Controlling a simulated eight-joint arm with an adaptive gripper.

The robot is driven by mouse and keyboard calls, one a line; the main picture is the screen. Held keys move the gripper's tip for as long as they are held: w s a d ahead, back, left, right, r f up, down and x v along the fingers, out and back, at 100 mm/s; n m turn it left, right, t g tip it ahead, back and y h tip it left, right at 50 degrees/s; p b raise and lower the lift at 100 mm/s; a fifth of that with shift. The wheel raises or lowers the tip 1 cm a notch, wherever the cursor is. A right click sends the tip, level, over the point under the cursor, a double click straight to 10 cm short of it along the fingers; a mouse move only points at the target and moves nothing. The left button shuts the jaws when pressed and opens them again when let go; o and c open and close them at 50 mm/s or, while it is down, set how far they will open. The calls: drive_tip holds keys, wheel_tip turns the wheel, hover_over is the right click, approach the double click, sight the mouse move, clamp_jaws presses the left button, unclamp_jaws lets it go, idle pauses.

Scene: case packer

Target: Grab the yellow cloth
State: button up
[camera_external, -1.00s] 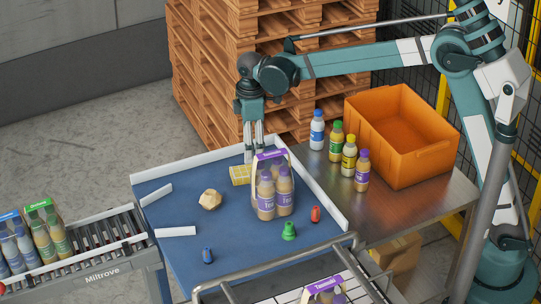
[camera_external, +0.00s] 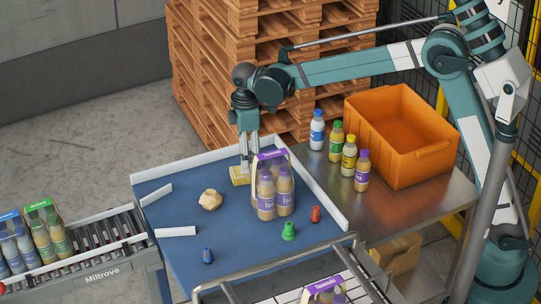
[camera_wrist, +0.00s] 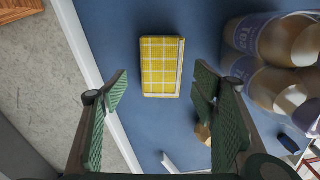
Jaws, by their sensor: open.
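The yellow cloth (camera_external: 239,176) lies folded on the blue table top, near its back edge. In the wrist view the cloth (camera_wrist: 161,66) is a flat rectangle with a white grid and a pale right edge. My gripper (camera_external: 246,161) is low over the cloth with its fingers pointing down. In the wrist view the green-padded fingers of my gripper (camera_wrist: 163,85) are spread apart, with nothing between them. The cloth lies ahead of the fingertips there, centred between them. I cannot tell how high the fingertips are above it.
A pack of bottles (camera_external: 273,188) stands just right of the cloth; it fills the right of the wrist view (camera_wrist: 275,65). A white rail (camera_external: 190,164) runs along the back edge. A crumpled tan lump (camera_external: 210,200) lies in front. The orange crate (camera_external: 405,150) stands right.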

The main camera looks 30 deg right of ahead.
sight(238, 179)
drive_tip(key=shift+f, duration=0.1)
drive_tip(key=shift+s+a+f+p, duration=0.1)
drive_tip(key=shift+f+p, duration=0.1)
drive_tip(key=shift+f, duration=1.05)
drive_tip(key=shift+s+f+p, duration=0.1)
drive_tip(key=shift+f+p, duration=0.05)
drive_tip(key=shift+f, duration=1.1)
drive_tip(key=shift+c, duration=0.5)
drive_tip(key=c, duration=0.9)
